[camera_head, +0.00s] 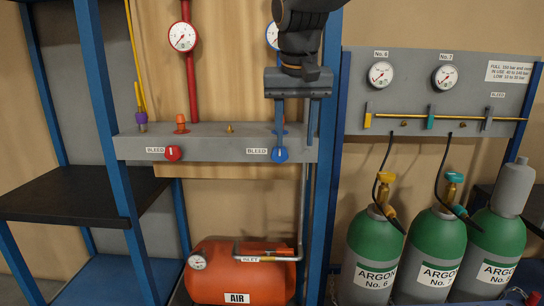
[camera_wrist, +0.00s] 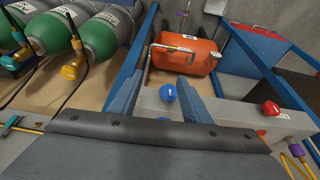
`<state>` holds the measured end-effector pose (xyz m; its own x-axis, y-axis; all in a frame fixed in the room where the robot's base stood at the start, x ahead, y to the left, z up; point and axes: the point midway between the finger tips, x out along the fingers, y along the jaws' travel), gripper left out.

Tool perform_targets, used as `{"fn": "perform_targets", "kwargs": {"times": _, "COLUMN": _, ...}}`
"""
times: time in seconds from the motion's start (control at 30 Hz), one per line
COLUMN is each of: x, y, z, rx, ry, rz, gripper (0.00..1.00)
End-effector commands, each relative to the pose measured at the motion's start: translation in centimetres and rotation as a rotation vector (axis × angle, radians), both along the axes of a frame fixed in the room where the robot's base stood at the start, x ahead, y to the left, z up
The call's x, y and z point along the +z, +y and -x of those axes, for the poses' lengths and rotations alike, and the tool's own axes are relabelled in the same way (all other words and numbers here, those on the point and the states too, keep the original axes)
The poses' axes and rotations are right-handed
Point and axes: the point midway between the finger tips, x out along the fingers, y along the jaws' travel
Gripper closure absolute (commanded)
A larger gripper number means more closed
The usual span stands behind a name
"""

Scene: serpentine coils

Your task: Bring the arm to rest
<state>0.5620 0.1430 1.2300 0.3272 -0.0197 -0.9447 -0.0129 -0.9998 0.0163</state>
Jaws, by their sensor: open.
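My gripper (camera_head: 295,122) hangs in front of the grey bleed panel (camera_head: 222,145), with its fingers pointing down. In the wrist view my gripper (camera_wrist: 161,84) shows two blue fingers spread apart, with nothing held between them. The blue bleed knob (camera_head: 280,155) is just below the gripper in the head view. In the wrist view the blue knob (camera_wrist: 168,92) appears between the fingers; I cannot tell whether they touch it. My arm's upper part is cut off by the top edge of the head view.
A red bleed knob (camera_head: 173,153) is on the panel's left. A blue upright post (camera_head: 326,170) stands close right of my gripper. Green argon cylinders (camera_head: 374,250) stand at the right. An orange air tank (camera_head: 235,275) lies below. A dark shelf (camera_head: 65,197) is at the left.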

Motion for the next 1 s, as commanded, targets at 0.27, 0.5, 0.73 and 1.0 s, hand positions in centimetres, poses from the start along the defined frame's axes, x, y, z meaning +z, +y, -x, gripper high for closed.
{"fn": "perform_targets", "kwargs": {"times": 0.27, "x": -8.9, "y": -4.2, "z": 2.4, "rx": 0.013, "ry": 0.079, "rz": 0.009, "gripper": 0.57}}
{"fn": "perform_targets", "kwargs": {"times": 0.5, "x": -20.8, "y": -10.3, "z": 9.5, "rx": 0.019, "ry": 0.190, "rz": 0.003, "gripper": 0.57}}
{"fn": "perform_targets", "kwargs": {"times": 0.73, "x": -28.0, "y": -13.6, "z": 17.0, "rx": 0.015, "ry": 0.259, "rz": -0.014, "gripper": 0.57}}
{"fn": "perform_targets", "kwargs": {"times": 1.0, "x": -29.7, "y": -14.3, "z": 19.4, "rx": 0.017, "ry": 0.276, "rz": -0.017, "gripper": 0.57}}
